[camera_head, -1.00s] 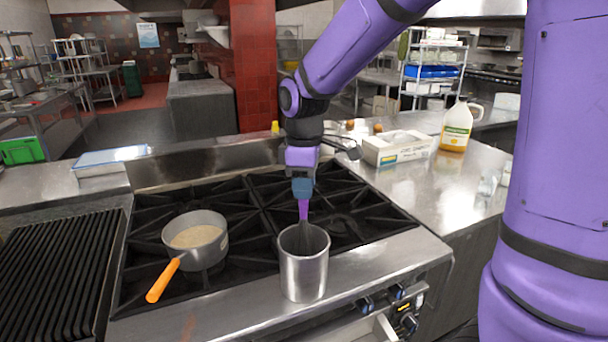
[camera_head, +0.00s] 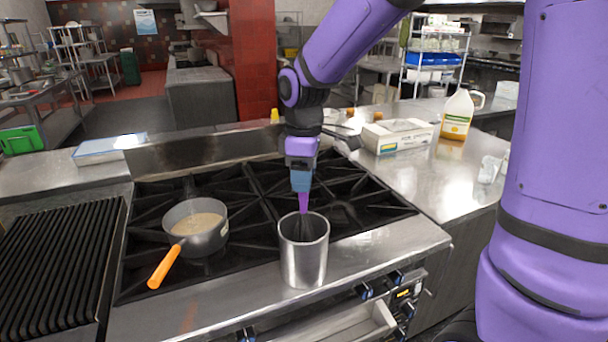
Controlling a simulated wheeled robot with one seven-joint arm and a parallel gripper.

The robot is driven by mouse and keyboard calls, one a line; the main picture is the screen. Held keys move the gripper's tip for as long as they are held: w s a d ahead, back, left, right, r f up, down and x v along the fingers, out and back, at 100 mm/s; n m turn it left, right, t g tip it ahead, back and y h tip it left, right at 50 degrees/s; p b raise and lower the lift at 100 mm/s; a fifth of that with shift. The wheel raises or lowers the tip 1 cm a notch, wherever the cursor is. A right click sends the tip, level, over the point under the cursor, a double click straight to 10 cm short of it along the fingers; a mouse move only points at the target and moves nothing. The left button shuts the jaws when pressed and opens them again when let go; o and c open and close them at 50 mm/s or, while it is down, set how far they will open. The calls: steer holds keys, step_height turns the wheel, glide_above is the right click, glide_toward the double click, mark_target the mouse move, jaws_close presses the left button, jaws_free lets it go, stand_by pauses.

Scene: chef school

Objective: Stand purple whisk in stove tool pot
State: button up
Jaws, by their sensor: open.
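The purple whisk (camera_head: 303,203) stands with its dark wire head down inside the steel tool pot (camera_head: 304,262). Its purple handle rises above the pot's rim. The pot stands upright on the stove's front steel ledge. My gripper (camera_head: 301,190) is directly above the pot, pointing down, with its fingertips at the top of the whisk's handle. The jaws are open around or beside the handle; I cannot tell whether they touch it. The lower end of the whisk is hidden by the pot's wall.
A saucepan (camera_head: 198,240) with an orange handle sits on the burners left of the pot. A ridged grill (camera_head: 62,262) is at far left. A white box (camera_head: 398,135) and a jug (camera_head: 457,117) stand on the right counter.

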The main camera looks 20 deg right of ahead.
step_height(320, 180, up, 11)
steer(key=shift+f, duration=0.2)
